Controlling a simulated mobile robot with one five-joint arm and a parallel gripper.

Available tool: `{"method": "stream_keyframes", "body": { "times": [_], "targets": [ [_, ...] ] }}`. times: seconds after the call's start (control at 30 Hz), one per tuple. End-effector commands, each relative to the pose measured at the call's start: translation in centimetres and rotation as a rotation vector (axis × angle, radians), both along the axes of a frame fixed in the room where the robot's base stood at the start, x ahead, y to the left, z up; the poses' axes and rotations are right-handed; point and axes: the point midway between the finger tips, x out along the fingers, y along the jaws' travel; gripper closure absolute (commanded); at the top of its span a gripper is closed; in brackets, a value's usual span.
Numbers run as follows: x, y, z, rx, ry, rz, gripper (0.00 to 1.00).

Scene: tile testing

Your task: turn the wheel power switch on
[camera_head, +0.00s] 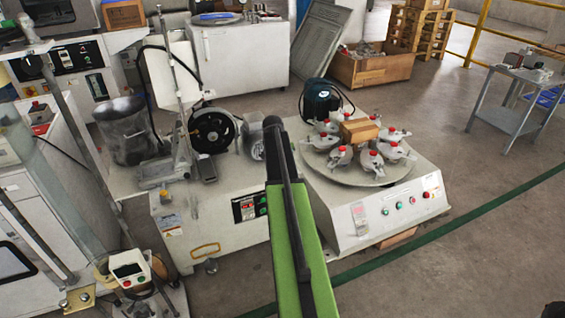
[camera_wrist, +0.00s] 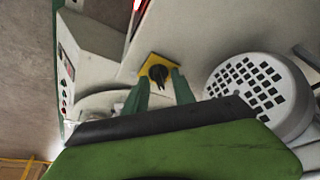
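The wheel power switch (camera_wrist: 158,74) is a black rotary knob on a yellow plate, set on a pale machine panel in the wrist view. The knob looks roughly upright there; its on or off marking is too small to read. My gripper (camera_wrist: 160,82) has two green fingers, spread apart, with their tips close to the switch's lower edge and the knob between them. I cannot tell whether they touch it. Nothing is held. In the head view my green and black arm covers the gripper and the switch. The machine with the black wheel (camera_head: 212,130) stands left of my arm.
A grey motor cover with square holes (camera_wrist: 258,92) is close on the right of my gripper in the wrist view. A white machine (camera_head: 375,215) with a round table of red-topped clamps stands right of my arm. Open floor (camera_head: 480,260) lies farther right.

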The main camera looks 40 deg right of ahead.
Motion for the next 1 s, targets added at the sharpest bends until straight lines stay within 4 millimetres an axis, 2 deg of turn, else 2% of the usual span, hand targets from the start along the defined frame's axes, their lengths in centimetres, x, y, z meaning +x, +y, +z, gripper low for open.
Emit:
{"method": "stream_keyframes", "body": {
  "times": [0.27, 0.47, 0.57, 1.0],
  "targets": [
    [0.0, -0.1, 0.1, -0.002, 0.000, 0.000, 0.69],
    [-0.3, 0.4, 1.9, -0.003, 0.000, 0.001, 0.69],
    [-0.5, 1.0, 3.7, -0.003, 0.000, 0.001, 0.69],
    [-2.0, 4.7, 13.7, -0.002, 0.000, 0.001, 0.69]
  ]
}}
